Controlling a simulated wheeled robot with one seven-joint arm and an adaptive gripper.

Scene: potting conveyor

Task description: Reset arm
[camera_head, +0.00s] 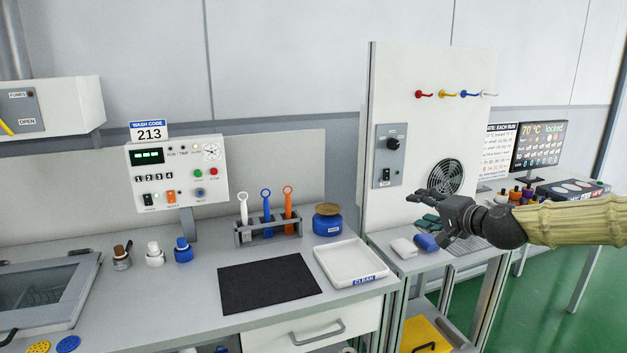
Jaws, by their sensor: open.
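My gripper (424,219) is at the right of the picture, at the end of my arm, which comes in from the right edge. Its fingers point left and are apart, with nothing seen between them. It hangs in front of the upright white panel and above the small side table (409,265). It hides part of what lies on that table, where a blue object (425,242) and a white object (403,247) show. I cannot tell the exact gap between gripper and table.
The main bench holds a black mat (269,283), a white tray (350,265) marked CLEAN, a tool rack (268,232), a blue jar (327,220) and several small bottles. A control box (176,172) stands behind. The white panel (407,120) with hooks and a fan rises near my gripper.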

